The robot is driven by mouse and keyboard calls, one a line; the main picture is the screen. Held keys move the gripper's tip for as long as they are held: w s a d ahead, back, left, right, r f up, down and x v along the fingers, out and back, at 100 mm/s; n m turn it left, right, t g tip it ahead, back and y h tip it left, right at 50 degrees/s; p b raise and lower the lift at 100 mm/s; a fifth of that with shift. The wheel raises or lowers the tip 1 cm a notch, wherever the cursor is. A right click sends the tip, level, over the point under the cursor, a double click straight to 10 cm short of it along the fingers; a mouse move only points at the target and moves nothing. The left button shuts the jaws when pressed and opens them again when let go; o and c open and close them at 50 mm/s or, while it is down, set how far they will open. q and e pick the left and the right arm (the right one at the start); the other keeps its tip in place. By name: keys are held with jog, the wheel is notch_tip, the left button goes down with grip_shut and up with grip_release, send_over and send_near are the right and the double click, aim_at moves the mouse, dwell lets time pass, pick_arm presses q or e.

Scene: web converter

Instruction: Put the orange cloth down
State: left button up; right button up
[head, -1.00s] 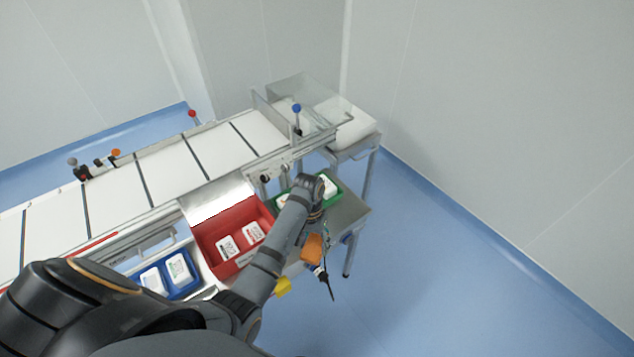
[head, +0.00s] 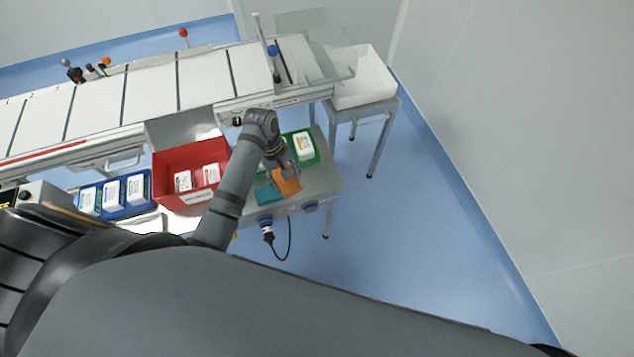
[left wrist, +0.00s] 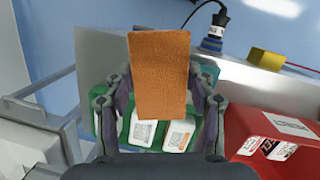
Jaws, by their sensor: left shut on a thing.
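The orange cloth (head: 287,184) is in my left gripper (head: 284,170), at the metal side table beside the green tray. In the left wrist view the cloth (left wrist: 160,75) is a flat orange rectangle between the fingers of my left gripper (left wrist: 160,88), which are shut on it. It covers part of the green tray's contents in that view. I cannot tell whether the cloth touches the table top. My right gripper is not in view.
A teal cloth (head: 268,195) lies on the metal table (head: 325,183), left of the orange one. The green tray (head: 289,139) holds white packs. A red bin (head: 190,158) and a blue tray (head: 97,185) stand left. A cable (head: 287,240) hangs at the front.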

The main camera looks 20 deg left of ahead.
aim_at(283, 193)
pick_arm(q)
jog(key=n, duration=0.2)
jog(key=s+n, duration=0.1)
jog(key=n, duration=0.1)
jog(key=s+n+b, duration=0.1)
jog(key=n, duration=0.1)
jog(key=shift+a+r+n+t, duration=0.1)
jog(key=shift+a+n+t, duration=0.3)
jog(key=n, duration=0.1)
jog(key=s+n, duration=0.1)
jog(key=n, duration=0.1)
jog(key=r+n+t, duration=0.1)
jog(key=n, duration=0.1)
jog(key=shift+s+d+b, duration=0.25)
jog(key=shift+d+b, duration=0.05)
jog(key=shift+b, duration=0.1)
jog(key=n, duration=0.2)
jog(key=s+r+n, duration=0.1)
jog(key=shift+s+d+n+t, duration=0.15)
jog(key=shift+d+n+t, duration=0.05)
jog(key=shift+n+t, duration=0.2)
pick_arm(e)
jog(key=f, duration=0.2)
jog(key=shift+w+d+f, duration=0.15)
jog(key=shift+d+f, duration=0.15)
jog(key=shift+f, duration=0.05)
